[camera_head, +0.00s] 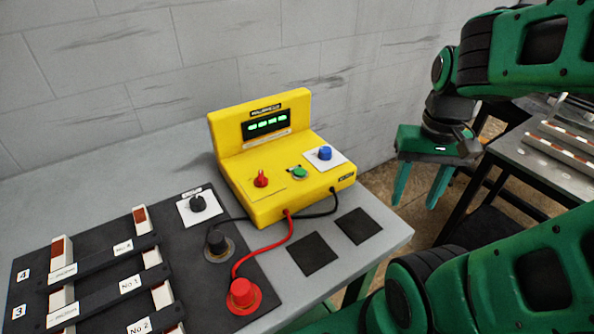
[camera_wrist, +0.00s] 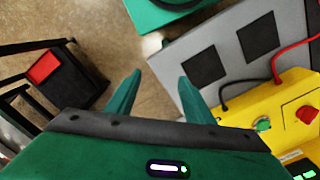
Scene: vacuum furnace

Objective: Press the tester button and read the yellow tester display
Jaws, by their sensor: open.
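The yellow tester (camera_head: 245,185) stands on the grey table against the tiled wall. Its dark display (camera_head: 266,124) shows lit green characters that are too small to read. A green button (camera_head: 299,172) sits on the tester's lower deck, between a red knob (camera_head: 261,179) and a blue knob (camera_head: 325,153). In the wrist view, the green button (camera_wrist: 263,125) and the red knob (camera_wrist: 306,114) show at the lower right. My gripper (camera_head: 414,198) is open and empty, pointing down to the right of the tester, beyond the table's edge and apart from everything.
Red and black leads run from the tester to a red plug (camera_head: 242,294) and a black plug (camera_head: 217,244) on a dark panel holding labelled bars. Two black squares (camera_head: 313,254) lie on the table. Another table (camera_head: 545,150) stands at the right. Floor shows between the tables.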

